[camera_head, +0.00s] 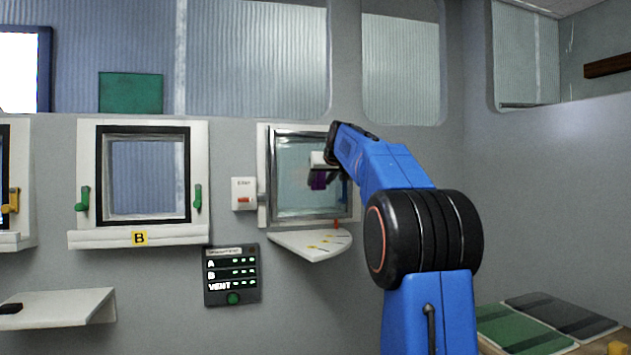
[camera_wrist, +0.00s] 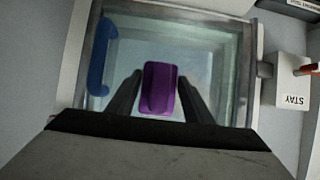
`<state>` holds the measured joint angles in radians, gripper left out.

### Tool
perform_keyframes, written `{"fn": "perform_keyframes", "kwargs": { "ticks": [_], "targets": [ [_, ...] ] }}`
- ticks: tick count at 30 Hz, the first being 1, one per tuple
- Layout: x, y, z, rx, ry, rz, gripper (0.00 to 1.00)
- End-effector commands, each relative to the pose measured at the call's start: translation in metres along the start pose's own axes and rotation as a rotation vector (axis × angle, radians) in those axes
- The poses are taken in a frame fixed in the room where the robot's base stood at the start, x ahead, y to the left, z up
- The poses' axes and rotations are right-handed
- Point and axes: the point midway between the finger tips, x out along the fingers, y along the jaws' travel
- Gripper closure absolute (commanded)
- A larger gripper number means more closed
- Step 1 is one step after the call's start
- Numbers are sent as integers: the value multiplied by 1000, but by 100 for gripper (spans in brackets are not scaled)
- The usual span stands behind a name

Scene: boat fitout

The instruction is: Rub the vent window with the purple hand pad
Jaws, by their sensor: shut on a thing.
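The vent window (camera_head: 291,178) is a pale glass pane in a silver frame, set in a white surround on the grey wall. In the wrist view its glass (camera_wrist: 205,58) fills the middle. My gripper (camera_head: 319,176) is in front of the pane's right half. In the wrist view the two dark fingers of my gripper (camera_wrist: 159,90) are shut on the purple hand pad (camera_wrist: 158,88). The pad (camera_head: 318,181) is partly hidden by the gripper in the head view. The pad faces the glass; I cannot tell whether it touches.
A white switch box (camera_head: 243,194) is left of the vent. A white quadrant ledge (camera_head: 300,244) with an orange peg (camera_head: 336,224) juts below it. A STAY block (camera_wrist: 288,88) is at right in the wrist view. Window B (camera_head: 143,175) and a lit panel (camera_head: 232,275) are further left.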

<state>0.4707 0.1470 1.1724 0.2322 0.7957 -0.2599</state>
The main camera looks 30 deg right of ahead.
Motion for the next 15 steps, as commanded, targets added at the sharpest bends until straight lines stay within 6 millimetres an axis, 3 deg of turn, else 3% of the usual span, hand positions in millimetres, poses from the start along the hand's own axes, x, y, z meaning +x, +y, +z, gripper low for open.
{"fn": "perform_keyframes", "kwargs": {
  "ticks": [6,15],
  "targets": [
    [-1,15,0,0,1,1,72],
    [-4,16,-9,0,2,0,72]
  ]
}}
